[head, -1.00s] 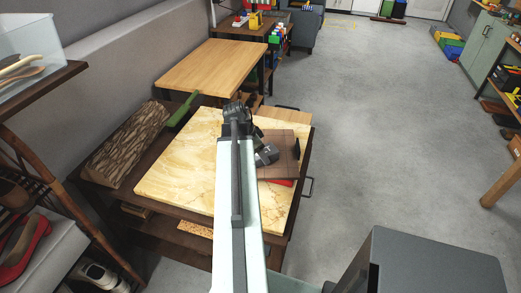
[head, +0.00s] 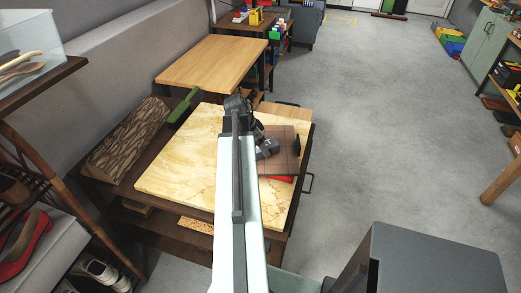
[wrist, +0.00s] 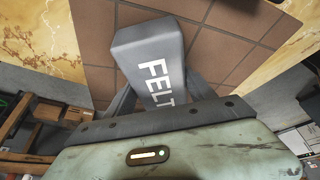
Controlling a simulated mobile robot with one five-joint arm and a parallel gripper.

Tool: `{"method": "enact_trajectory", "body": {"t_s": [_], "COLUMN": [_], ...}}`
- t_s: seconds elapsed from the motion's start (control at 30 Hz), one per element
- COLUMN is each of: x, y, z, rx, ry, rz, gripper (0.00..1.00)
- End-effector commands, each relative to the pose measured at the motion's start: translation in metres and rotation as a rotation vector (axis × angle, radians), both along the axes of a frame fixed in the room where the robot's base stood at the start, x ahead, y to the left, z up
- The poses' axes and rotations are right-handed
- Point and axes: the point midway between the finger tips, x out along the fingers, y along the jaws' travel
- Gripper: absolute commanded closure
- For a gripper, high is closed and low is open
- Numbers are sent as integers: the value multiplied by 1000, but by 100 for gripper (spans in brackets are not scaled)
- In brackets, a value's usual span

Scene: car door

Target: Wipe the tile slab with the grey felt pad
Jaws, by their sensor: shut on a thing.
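The tile slab (head: 284,142) is a brown square with dark grout lines, lying on the right part of the cream marble-patterned board. It fills much of the upper wrist view (wrist: 90,37). My gripper (wrist: 150,98) is shut on the grey felt pad (wrist: 141,42), a block with "FELT" in white letters. The pad is over the slab in the wrist view. I cannot tell whether its underside touches the tiles. In the head view my gripper (head: 266,149) is over the slab's left part, and my arm hides the slab's left edge.
The marble-patterned board (head: 180,165) lies on a dark table. A bark-covered log (head: 125,138) and a green-handled tool (head: 184,106) lie along its left. A dark object (head: 297,144) is at the slab's right edge, and something red (head: 281,179) at its near edge. Open floor lies right.

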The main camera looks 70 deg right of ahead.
Motion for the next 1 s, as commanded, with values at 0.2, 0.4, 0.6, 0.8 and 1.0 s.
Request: {"method": "enact_trajectory", "body": {"t_s": [0.2, 0.4, 0.6, 0.8, 1.0], "x": [2, 8, 12, 14, 20], "y": [-5, -25, -36, -40, -60], "z": [0, -1, -2, -1, 0], "rx": [0, 0, 0, -1, -1], "ry": [0, 0, 0, -1, -1], "rz": [0, 0, 1, 1, 1], "gripper": [69, 69, 69, 69, 69]}}
